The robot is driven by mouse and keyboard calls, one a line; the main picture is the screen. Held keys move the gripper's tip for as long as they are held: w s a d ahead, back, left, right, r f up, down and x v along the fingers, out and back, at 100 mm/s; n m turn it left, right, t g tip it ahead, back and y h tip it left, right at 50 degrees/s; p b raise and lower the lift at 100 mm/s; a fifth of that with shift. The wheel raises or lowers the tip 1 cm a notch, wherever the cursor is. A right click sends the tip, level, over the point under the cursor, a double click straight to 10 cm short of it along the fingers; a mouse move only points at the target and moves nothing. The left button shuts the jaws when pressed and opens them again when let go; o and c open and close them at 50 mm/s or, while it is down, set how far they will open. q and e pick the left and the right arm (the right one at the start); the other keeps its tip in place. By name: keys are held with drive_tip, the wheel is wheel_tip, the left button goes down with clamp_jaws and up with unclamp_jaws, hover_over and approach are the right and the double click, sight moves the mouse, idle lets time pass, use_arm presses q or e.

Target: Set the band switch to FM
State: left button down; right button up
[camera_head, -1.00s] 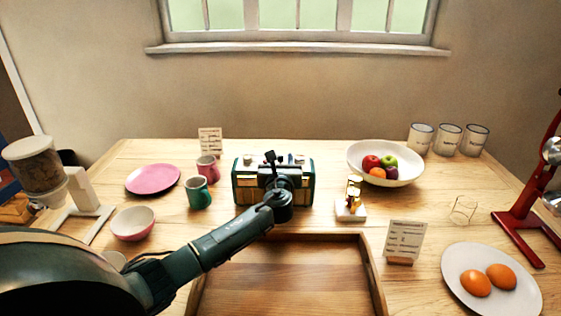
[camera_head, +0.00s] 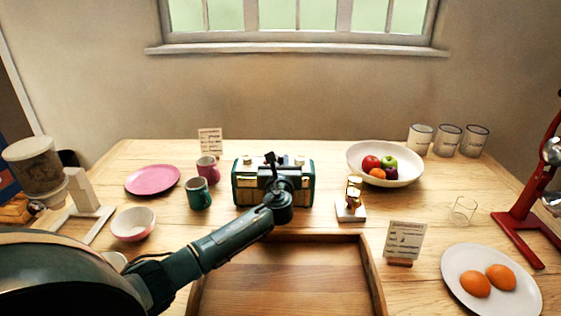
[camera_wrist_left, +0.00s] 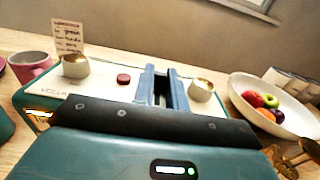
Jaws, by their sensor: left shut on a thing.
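The radio (camera_head: 243,188), a green and cream box, stands behind the wooden tray. In the left wrist view its cream top (camera_wrist_left: 105,90) carries a left knob (camera_wrist_left: 75,68), a red button (camera_wrist_left: 124,79) and a right knob (camera_wrist_left: 201,91). My left gripper (camera_head: 271,157) reaches over the radio from the front. Its two blue-grey fingers (camera_wrist_left: 164,88) are shut at the top, between the red button and the right knob. The band switch is hidden between them, so its setting cannot be read. My right gripper is not in view.
A wooden tray (camera_head: 367,255) lies in front of the radio. Green (camera_head: 198,194) and pink (camera_head: 208,169) mugs stand to its left. A brass-coloured object on a white base (camera_head: 350,210) and a fruit bowl (camera_head: 408,175) are to its right. A card (camera_head: 404,240) stands beside the tray.

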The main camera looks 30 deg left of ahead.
sight(281, 159)
use_arm(q)
drive_tip(key=shift+s+d+r+p, duration=0.15)
drive_tip(key=shift+s+d+p, duration=0.1)
drive_tip(key=shift+s+p, duration=0.2)
drive_tip(key=shift+p+v, duration=0.75)
drive_tip(key=shift+v, duration=0.2)
drive_tip(key=shift+d+f, duration=0.1)
drive_tip(key=shift+f, duration=0.1)
drive_tip(key=c, duration=1.4)
unclamp_jaws()
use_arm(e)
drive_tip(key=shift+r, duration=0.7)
use_arm(q)
drive_tip(key=shift+s, duration=0.1)
drive_tip(key=v, duration=1.3)
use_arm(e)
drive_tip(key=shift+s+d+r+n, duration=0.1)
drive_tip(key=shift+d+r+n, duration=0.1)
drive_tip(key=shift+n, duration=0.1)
use_arm(q)
drive_tip(key=shift+s, duration=0.1)
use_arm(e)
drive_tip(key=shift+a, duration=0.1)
